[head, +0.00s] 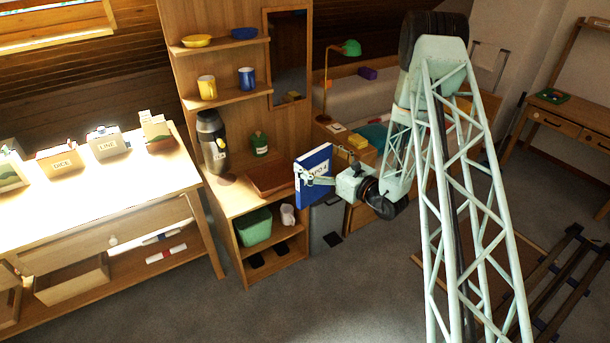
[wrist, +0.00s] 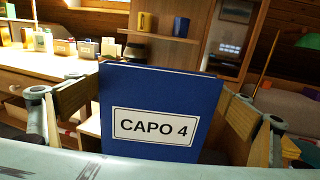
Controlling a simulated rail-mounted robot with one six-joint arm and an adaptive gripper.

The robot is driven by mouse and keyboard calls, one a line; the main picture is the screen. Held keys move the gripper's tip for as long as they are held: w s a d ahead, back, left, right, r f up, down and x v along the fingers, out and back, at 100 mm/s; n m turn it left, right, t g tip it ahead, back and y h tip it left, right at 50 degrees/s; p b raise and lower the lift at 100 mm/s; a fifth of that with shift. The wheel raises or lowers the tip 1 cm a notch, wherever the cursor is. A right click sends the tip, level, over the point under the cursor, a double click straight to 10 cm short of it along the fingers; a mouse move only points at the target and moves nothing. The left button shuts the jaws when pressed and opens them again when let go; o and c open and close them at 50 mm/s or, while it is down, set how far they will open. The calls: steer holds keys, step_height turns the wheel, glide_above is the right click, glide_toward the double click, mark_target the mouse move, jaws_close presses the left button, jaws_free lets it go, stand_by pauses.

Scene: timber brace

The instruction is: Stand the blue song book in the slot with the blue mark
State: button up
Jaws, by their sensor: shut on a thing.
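The blue song book (head: 313,176) is upright in my gripper (head: 322,180), in front of the wooden shelf unit. It also shows in the wrist view (wrist: 158,90), its cover facing the camera with a white label reading "CAPO 4". My gripper (wrist: 155,112) is shut on the book, one finger at each side edge. The book is in the air, apart from the shelves as far as I can tell. I cannot make out a slot with a blue mark in either view.
The shelf unit (head: 223,190) holds mugs, bowls, a dark flask (head: 212,140), a brown tray (head: 270,178) and a green bin (head: 254,226). A long table (head: 100,200) with labelled boxes stands at left. A bed and green lamp (head: 350,47) are behind. Open floor lies in front.

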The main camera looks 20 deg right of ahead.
steer(key=w+d+r+m+t+h, duration=0.1)
steer(key=w+d+r+h, duration=0.1)
steer(key=w+d+r, duration=0.7)
steer(key=w+d+r+m+h, duration=0.1)
steer(key=w+d+r+h, duration=0.1)
steer(key=w+d+r, duration=0.7)
steer(key=d+r, duration=0.3)
steer(key=d, duration=0.2)
steer(key=shift+w+d+r+m+t, duration=0.25)
steer(key=shift+w+m+t, duration=0.1)
steer(key=shift+m+t, duration=0.05)
steer(key=shift+a, duration=0.1)
